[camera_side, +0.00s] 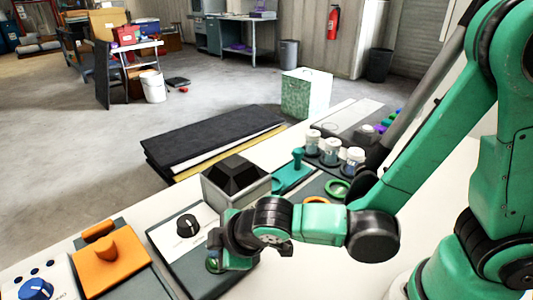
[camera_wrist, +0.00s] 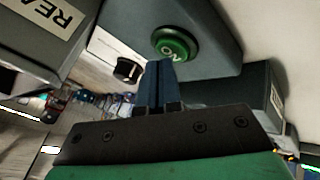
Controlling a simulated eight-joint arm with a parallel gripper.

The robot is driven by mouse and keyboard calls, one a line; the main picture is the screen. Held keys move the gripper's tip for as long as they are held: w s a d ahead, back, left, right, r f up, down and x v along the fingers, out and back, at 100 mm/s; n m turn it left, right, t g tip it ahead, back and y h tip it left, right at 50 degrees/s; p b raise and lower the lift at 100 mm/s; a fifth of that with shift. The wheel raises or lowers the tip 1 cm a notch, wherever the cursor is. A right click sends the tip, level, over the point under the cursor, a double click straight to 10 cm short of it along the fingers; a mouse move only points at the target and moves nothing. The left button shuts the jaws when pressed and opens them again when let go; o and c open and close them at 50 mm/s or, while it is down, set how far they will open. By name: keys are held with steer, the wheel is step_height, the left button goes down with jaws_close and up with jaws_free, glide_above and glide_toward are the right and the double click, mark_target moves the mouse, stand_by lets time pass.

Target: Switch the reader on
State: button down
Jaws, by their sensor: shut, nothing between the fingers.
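A round green button (camera_wrist: 174,45) with the word ON, upside down, sits on a dark grey panel in the wrist view. In the side view the button (camera_side: 213,264) shows partly, just below my gripper (camera_side: 235,245). My gripper's blue fingers (camera_wrist: 157,68) are shut and empty; their tips appear just below the button in the wrist view. I cannot tell whether they touch it. A black knob (camera_side: 187,226) stands on the same panel's white plate. A grey box with a label starting REA (camera_wrist: 55,18) is cut off at the wrist view's left.
A grey box with a black faceted top (camera_side: 237,178) stands behind the panel. An orange block (camera_side: 107,265) and a blue knob (camera_side: 36,288) are at left. White-capped jars (camera_side: 330,150) stand to the right, near a green ring (camera_side: 338,189). Dark boards (camera_side: 212,138) lie behind.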

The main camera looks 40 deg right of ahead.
steer(key=shift+f, duration=0.3)
steer(key=shift+r, duration=0.45)
steer(key=shift+r, duration=3)
